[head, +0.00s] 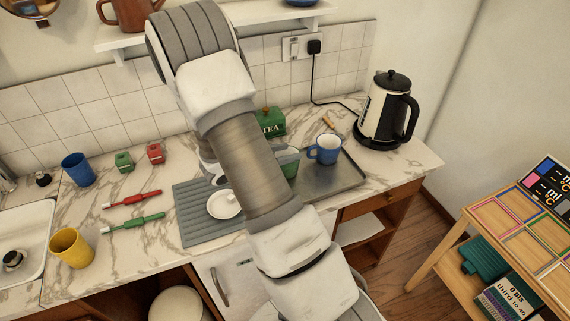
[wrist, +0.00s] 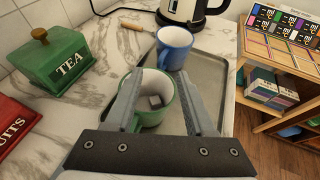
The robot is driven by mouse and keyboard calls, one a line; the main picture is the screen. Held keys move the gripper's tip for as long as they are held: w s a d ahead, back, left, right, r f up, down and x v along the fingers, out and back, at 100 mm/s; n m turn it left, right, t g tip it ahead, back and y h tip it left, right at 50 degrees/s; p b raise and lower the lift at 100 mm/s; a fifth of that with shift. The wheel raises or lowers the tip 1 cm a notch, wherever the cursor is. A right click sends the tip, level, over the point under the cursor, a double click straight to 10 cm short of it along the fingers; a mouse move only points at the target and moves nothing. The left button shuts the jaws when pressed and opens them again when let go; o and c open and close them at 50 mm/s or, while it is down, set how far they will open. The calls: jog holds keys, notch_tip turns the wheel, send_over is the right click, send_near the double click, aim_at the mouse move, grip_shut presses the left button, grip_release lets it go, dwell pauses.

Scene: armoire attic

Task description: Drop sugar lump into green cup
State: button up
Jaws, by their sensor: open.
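The green cup (wrist: 134,92) stands on a grey metal tray (wrist: 215,68) in the wrist view, its mouth facing up. A small pale grey cube that looks like the sugar lump (wrist: 155,101) shows within the cup's mouth. I cannot tell for sure whether it rests on the bottom. My gripper (wrist: 160,77) is open, its two fingers spread over the cup with nothing held between them. In the head view my arm hides most of the green cup (head: 291,169).
A blue mug (wrist: 174,48) stands close behind the green cup. The kettle (head: 388,110) stands behind the tray. A green tea tin (wrist: 57,60) is to the left. A white saucer (head: 224,205) with a small white item lies on the grey ribbed mat (head: 197,229).

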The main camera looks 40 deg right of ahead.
jog(key=v, duration=1.6)
jog(key=shift+a, duration=0.25)
jog(key=shift+r, duration=0.2)
jog(key=s+a+r+m+t+y, duration=0.2)
jog(key=s+a+r+m+y, duration=0.2)
jog(key=s+r+m+y, duration=0.2)
jog(key=s+a+r+m+t+y, duration=0.2)
jog(key=s+a+r+m+y, duration=0.3)
jog(key=s+r+m, duration=0.5)
jog(key=s+m+y, duration=0.1)
jog(key=m+y, duration=0.1)
jog(key=m, duration=0.1)
jog(key=shift+s+a, duration=0.15)
